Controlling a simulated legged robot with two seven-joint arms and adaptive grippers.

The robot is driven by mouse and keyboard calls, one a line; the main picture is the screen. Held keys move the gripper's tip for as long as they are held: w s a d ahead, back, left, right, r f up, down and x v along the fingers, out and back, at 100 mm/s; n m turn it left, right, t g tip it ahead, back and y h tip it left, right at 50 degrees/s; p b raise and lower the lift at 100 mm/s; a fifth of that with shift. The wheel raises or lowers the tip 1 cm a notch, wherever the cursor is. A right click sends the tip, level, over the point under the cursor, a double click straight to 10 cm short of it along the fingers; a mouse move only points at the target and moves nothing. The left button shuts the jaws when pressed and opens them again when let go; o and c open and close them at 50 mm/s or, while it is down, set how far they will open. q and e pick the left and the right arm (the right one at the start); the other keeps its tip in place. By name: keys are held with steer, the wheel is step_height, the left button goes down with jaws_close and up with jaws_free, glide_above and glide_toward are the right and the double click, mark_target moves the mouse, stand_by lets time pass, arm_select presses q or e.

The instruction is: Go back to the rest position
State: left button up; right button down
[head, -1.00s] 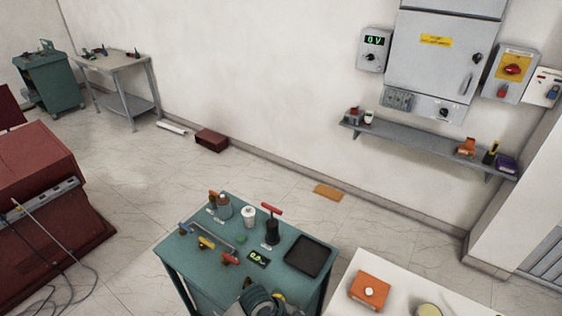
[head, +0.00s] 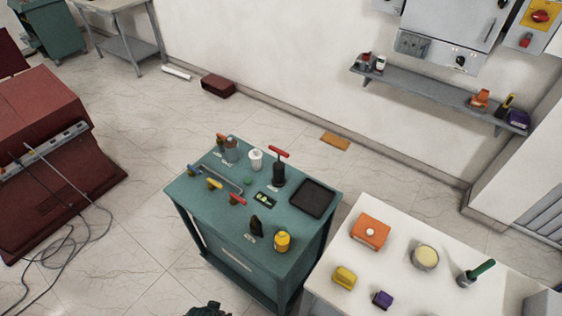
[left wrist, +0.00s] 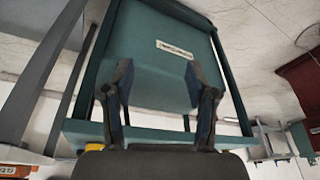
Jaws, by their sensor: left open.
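My left gripper is open and empty in the left wrist view (left wrist: 157,72), its two dark fingers spread apart. The front of the teal workbench with a white label shows beyond the fingers, and nothing is between them. In the head view, only a small dark piece, probably of my left gripper or arm (head: 207,309), shows at the bottom edge, in front of the teal workbench (head: 240,262) and apart from its top. My right gripper is in neither view.
The workbench bears a yellow-topped item (head: 282,241), a black tray (head: 313,198) and several tools. A white table (head: 395,285) stands close on the right, with an orange box (head: 370,232). Cables (head: 75,245) lie on the floor at left. Floor between is clear.

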arm_select(q)
steer(key=s+f+g+b, duration=0.1)
steer(key=s+f, duration=0.1)
steer(key=f, duration=1)
steer(key=s+f, duration=0.2)
steer(key=f, duration=1.1)
steer(key=s+a+f+g+b, duration=0.1)
steer(key=s+a+f, duration=0.2)
steer(key=s+f, duration=1.2)
steer(key=shift+s+a+b, duration=0.2)
steer(key=shift+s+b, duration=0.1)
steer(key=shift+s, duration=0.4)
